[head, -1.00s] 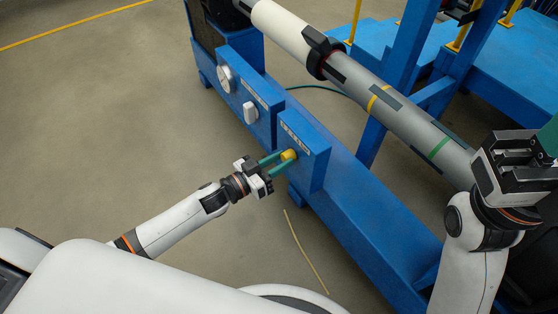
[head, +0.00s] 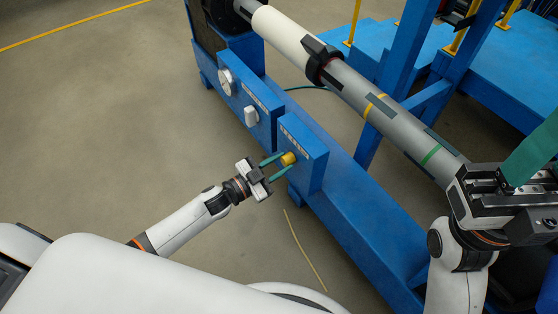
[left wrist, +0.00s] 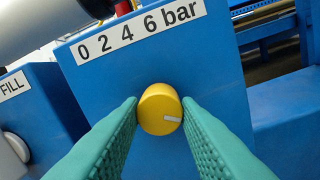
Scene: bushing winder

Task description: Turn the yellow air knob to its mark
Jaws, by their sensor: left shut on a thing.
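The yellow air knob (left wrist: 160,110) sits on the front of a blue box (head: 308,165). Its white pointer line points to the right, slightly down, in the left wrist view. A white label reading 0 2 4 6 bar (left wrist: 138,35) is above it. My left gripper (head: 284,163) has its two green fingers on either side of the knob and is shut on it; the knob stays visible between the fingertips in the left wrist view. My right gripper (head: 528,160) is at the right edge beside the grey shaft's end; its fingers are not clear enough to tell their state.
A second blue box to the left carries a round dial (head: 226,82) and a white knob (head: 251,115). The long grey shaft (head: 405,125) with a black collar (head: 322,65) runs above the blue machine beam (head: 360,225). The floor at left is clear.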

